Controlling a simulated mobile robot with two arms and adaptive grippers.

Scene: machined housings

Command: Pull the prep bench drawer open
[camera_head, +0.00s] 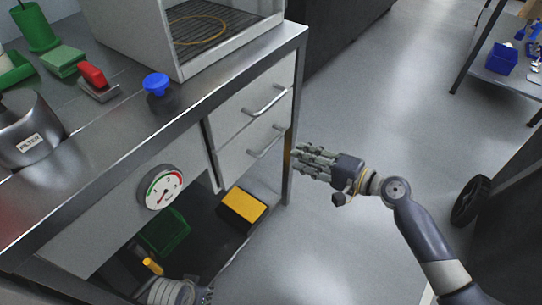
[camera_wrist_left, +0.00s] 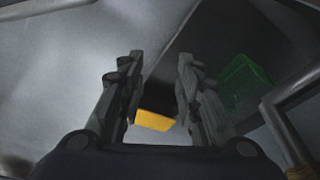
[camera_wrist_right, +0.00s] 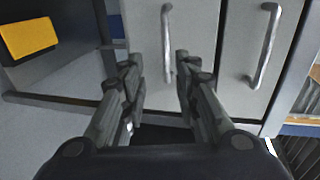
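The prep bench (camera_head: 105,155) has two light grey drawers at its right end, one above the other. The upper drawer has a bar handle (camera_head: 265,100), and the lower drawer has a similar handle (camera_head: 267,141). Both drawers look shut. My right gripper (camera_head: 302,160) is open and empty in front of the lower drawer. In the right wrist view, the lower handle (camera_wrist_right: 167,45) lies ahead between the open fingers (camera_wrist_right: 158,70), not visibly gripped. The upper handle (camera_wrist_right: 264,45) is to the right. My left gripper (camera_wrist_left: 157,65) is open and empty, low by the bench front; the head view shows only part of that arm.
A yellow-topped box (camera_head: 243,206) and a green bin (camera_head: 165,233) are beneath the bench. A dial (camera_head: 160,188) is on the bench front. A blue knob-like item (camera_head: 156,84) and a grey cabinet (camera_head: 200,40) are on top.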

